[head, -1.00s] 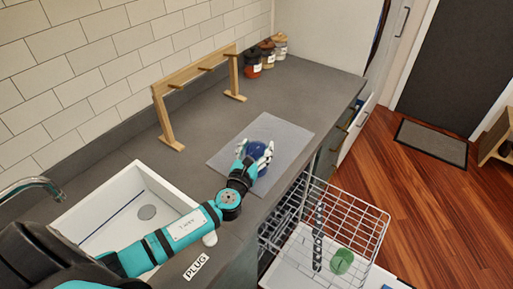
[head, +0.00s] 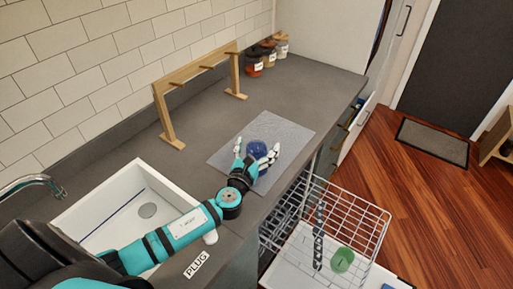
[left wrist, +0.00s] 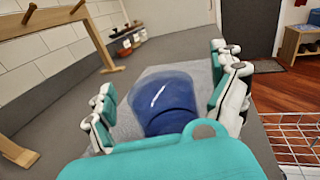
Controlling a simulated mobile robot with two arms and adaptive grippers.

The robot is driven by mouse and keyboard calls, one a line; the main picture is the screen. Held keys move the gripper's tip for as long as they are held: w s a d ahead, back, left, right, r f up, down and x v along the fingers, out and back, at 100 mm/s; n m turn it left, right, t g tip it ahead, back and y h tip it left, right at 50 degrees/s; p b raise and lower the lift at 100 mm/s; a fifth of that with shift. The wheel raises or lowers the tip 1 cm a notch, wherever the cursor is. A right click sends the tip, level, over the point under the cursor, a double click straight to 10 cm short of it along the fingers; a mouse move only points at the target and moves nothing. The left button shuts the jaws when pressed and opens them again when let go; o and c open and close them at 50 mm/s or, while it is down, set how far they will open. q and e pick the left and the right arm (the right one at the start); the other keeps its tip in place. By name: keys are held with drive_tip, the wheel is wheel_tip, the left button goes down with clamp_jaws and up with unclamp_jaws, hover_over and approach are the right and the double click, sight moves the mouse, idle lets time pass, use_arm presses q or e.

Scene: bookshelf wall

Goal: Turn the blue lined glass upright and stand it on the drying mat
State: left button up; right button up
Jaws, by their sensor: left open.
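The blue glass (head: 258,150) is on the grey drying mat (head: 290,132) on the counter. In the left wrist view the glass (left wrist: 168,103) stands between my finger pairs, with a paler rim at its far end; whether it stands upright or lies tilted I cannot tell for sure. My left gripper (head: 257,156) is open around the glass, its fingers apart on both sides; in the left wrist view the gripper (left wrist: 170,105) shows gaps between fingers and glass. My right gripper is not in view.
A wooden rack (head: 197,72) stands behind the mat, with several jars (head: 268,53) farther back. A white sink (head: 130,190) is at the left. An open dishwasher rack (head: 345,225) holding a green glass (head: 342,260) is at the right front.

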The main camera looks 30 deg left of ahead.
use_arm(q)
drive_tip(key=s+d, duration=0.1)
drive_tip(key=s, duration=1.1)
drive_tip(key=shift+d, duration=0.35)
drive_tip(key=shift+w+r, duration=0.1)
drive_tip(key=shift+r, duration=0.05)
